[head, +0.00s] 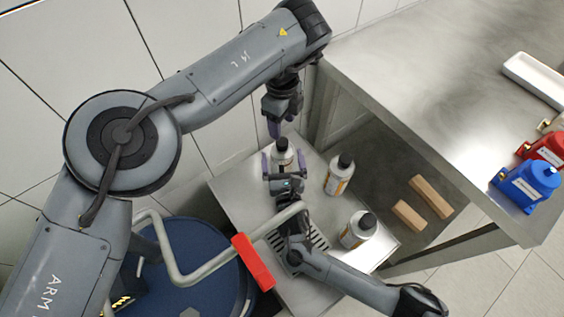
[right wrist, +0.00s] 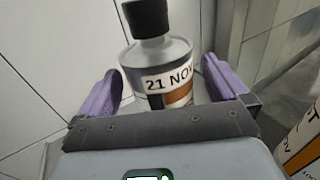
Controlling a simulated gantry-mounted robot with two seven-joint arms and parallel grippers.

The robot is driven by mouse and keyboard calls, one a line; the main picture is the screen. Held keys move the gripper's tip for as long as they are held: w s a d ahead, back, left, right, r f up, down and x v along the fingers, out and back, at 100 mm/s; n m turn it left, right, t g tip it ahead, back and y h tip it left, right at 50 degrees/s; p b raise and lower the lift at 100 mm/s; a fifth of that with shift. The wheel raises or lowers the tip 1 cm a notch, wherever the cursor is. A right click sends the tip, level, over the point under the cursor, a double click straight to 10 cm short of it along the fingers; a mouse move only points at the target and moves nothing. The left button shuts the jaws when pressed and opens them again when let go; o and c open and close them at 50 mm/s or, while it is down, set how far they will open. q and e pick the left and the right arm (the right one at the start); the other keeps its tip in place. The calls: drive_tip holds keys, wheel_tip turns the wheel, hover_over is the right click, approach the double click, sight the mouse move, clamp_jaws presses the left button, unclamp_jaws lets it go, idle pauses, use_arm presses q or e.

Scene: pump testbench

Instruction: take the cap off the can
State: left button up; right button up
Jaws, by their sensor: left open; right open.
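A white can (head: 284,157) with a black cap (head: 281,144) stands upright on the metal stand. In the right wrist view the can (right wrist: 158,65) shows a "21 NOV" label, and its black cap (right wrist: 148,18) is on top. My right gripper (head: 283,163) is open, with its purple fingers on either side of the can's body; I cannot tell whether they touch it. My left gripper (head: 282,124) is above the cap, pointing down, with its fingers open and apart from the cap.
Two more capped cans stand on the stand, one at the right (head: 340,175) and one at the front (head: 358,230). Wooden blocks (head: 430,197) lie on the lower shelf. A bent pipe with a red handle (head: 253,262) is near my right arm.

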sight(281, 150)
drive_tip(key=shift+w+a, duration=0.2)
drive_tip(key=shift+w, duration=1.45)
